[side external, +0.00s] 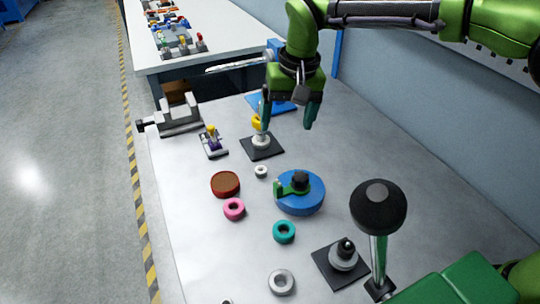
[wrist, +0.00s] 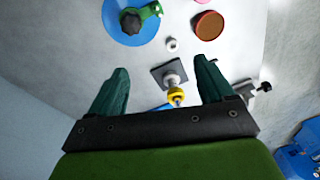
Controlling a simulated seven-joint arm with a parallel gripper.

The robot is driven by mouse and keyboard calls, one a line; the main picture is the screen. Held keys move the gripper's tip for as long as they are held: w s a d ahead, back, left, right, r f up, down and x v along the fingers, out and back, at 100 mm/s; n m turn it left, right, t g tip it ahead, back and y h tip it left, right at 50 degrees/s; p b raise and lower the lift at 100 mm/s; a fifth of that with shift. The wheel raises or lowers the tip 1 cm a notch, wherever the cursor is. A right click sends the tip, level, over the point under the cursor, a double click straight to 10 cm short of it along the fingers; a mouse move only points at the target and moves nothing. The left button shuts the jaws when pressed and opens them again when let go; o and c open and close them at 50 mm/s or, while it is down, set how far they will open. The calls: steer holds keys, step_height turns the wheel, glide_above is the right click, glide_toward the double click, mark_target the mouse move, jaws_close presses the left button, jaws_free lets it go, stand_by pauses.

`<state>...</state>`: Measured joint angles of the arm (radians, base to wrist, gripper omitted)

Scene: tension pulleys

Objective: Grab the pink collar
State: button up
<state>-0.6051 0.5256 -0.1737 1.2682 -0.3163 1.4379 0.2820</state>
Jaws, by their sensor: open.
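The pink collar (side external: 234,209) is a small ring lying flat on the grey table in the side external view, just below the brown-topped red disc. It is not visible in the wrist view. My gripper (side external: 288,122) is open, with its fingers apart and pointing down, above the far part of the table. It is well behind and to the right of the pink collar. In the wrist view my gripper (wrist: 160,80) shows both dark green fingers spread, with a yellow-topped post (wrist: 175,92) on a dark plate seen between and beyond them.
A blue pulley disc (side external: 302,204) with a green arm, a red disc (side external: 225,184), a white ring (side external: 261,171), a teal ring (side external: 284,232) and a grey ring (side external: 281,281) lie around the collar. A tall black-knobbed lever (side external: 378,208) stands at front right. A vise (side external: 181,116) stands at back left.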

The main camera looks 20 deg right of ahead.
steer(key=w+a+f+h, duration=0.1)
steer(key=w+a+f, duration=0.1)
steer(key=a+f, duration=0.35)
steer(key=m+h, duration=0.1)
steer(key=m, duration=0.5)
glide_above(232, 203)
steer(key=s+a, duration=0.1)
step_height(232, 203, down, 9)
steer(key=shift+r, duration=0.15)
steer(key=shift+s+d+f, duration=0.1)
steer(key=shift+d+f, duration=0.1)
steer(key=shift+f, duration=1.2)
steer(key=shift+s+d+f, duration=0.1)
steer(key=shift+d+f, duration=0.1)
steer(key=shift+f, duration=1.15)
steer(key=c, duration=1.1)
